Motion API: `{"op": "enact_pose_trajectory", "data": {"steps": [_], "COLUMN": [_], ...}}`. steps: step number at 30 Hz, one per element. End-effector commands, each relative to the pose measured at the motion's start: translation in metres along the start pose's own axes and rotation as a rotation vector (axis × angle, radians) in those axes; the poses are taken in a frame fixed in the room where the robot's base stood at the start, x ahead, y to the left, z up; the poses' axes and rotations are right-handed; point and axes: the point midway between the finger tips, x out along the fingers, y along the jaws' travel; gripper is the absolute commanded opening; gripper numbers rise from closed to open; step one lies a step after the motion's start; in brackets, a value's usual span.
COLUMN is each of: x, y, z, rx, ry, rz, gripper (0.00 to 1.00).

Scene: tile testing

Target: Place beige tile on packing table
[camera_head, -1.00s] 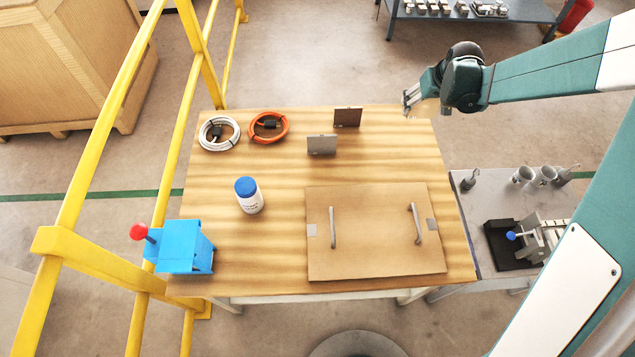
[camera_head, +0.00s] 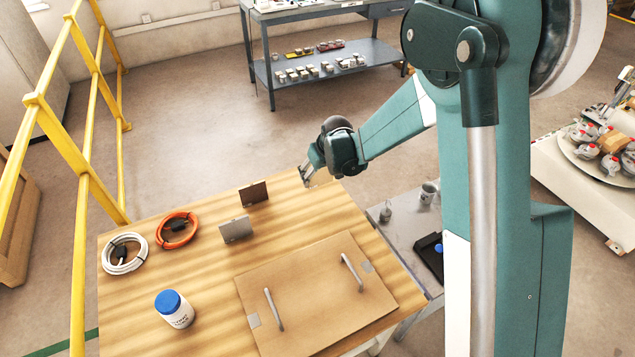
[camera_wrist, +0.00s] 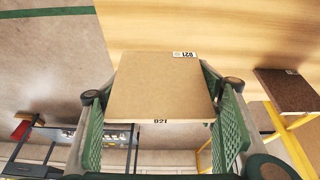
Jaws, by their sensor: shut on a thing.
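My gripper (camera_wrist: 162,118) is shut on the beige tile (camera_wrist: 165,85), a flat square plate marked "821", held between its green fingers in the wrist view. In the head view my gripper (camera_head: 308,176) is at the far right corner of the wooden-topped table (camera_head: 200,275). The tile there is small and blends with the wood. The tabletop also fills the top of the wrist view (camera_wrist: 215,25). Whether the tile touches the tabletop I cannot tell.
A dark brown tile (camera_head: 254,194) and a grey tile (camera_head: 235,229) stand upright left of my gripper. An orange cable coil (camera_head: 177,230), a white cable coil (camera_head: 124,254), a blue-lidded bottle (camera_head: 174,309) and a cardboard sheet with handles (camera_head: 315,300) occupy the table. A yellow railing (camera_head: 85,150) stands left.

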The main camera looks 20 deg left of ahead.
Motion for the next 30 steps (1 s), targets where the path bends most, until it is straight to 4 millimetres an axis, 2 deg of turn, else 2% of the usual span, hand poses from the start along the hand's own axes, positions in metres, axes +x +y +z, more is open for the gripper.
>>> {"op": "enact_pose_trajectory", "data": {"steps": [8, 19, 30], "x": [0.001, 0.032, 0.035], "y": [0.0, 0.0, 0.0], "z": [0.001, 0.013, 0.014], "rx": [0.0, 0.0, 0.0], "ry": [0.0, 0.0, 0.0], "rz": [0.0, 0.0, 0.0], "gripper": [0.44, 0.44, 0.44]}}
